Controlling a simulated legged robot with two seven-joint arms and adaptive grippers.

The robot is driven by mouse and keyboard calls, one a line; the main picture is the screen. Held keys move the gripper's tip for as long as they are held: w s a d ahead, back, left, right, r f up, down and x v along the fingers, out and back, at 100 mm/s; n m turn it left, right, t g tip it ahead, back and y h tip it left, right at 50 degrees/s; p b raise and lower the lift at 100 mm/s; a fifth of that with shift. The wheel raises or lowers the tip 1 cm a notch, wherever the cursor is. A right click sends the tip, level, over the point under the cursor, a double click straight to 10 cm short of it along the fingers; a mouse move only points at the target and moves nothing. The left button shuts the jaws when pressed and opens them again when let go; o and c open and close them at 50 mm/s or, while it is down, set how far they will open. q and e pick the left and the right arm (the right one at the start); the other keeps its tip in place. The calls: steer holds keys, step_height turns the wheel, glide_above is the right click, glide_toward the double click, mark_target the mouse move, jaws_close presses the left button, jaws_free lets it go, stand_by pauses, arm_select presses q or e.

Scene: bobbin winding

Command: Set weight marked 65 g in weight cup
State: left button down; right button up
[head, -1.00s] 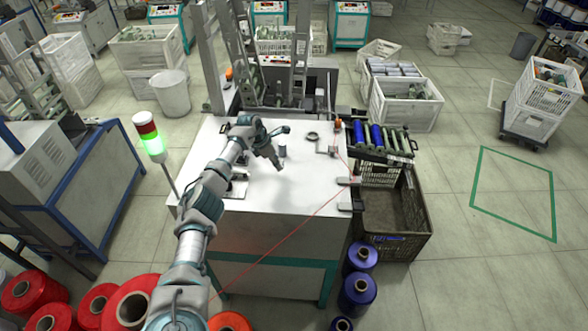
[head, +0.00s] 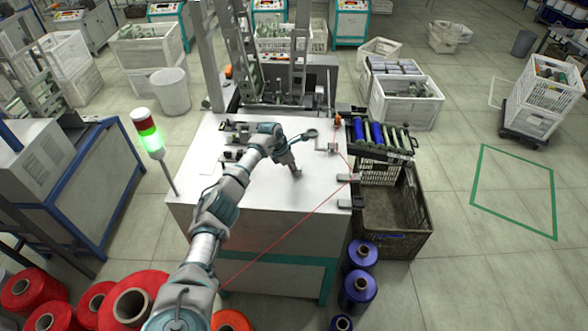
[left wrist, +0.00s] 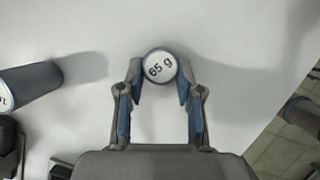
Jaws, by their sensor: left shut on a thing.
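My left gripper (head: 297,173) is low over the white table top, right of its middle. In the left wrist view its two fingers (left wrist: 160,85) are shut on a round weight (left wrist: 160,66) with a white top marked 65 g. Only its top face shows clearly, and I cannot tell whether its base touches the table. A second, dark grey cylinder (left wrist: 28,86) stands to the left, its mark cut off by the frame edge. A dark round ring-like part (head: 312,134) sits behind the gripper; I cannot tell whether it is the weight cup. My right gripper is out of view.
The white table (head: 320,205) has bare room around the gripper. A red thread (head: 290,232) crosses its front right. A signal lamp (head: 148,135) stands at the left edge.

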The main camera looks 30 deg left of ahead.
arm_select(q)
steer(key=c, duration=1.1)
jaws_free()
steer(key=shift+f, duration=0.1)
steer(key=o, duration=0.3)
steer(key=shift+d, duration=0.1)
steer(key=shift+o, duration=0.2)
steer(key=shift+d, duration=0.35)
steer(key=p+v, duration=0.1)
steer(key=v, duration=0.1)
steer(key=p+v, duration=0.2)
steer(key=v, duration=0.1)
steer(key=a+p+v, duration=0.1)
steer(key=v, duration=0.1)
steer(key=shift+w+a+r+p, duration=0.1)
steer(key=shift+w+r+p, duration=0.1)
steer(key=shift+r+p, duration=0.15)
steer(key=v, duration=0.9)
steer(key=shift+s+r, duration=0.15)
steer(key=shift+r, duration=0.25)
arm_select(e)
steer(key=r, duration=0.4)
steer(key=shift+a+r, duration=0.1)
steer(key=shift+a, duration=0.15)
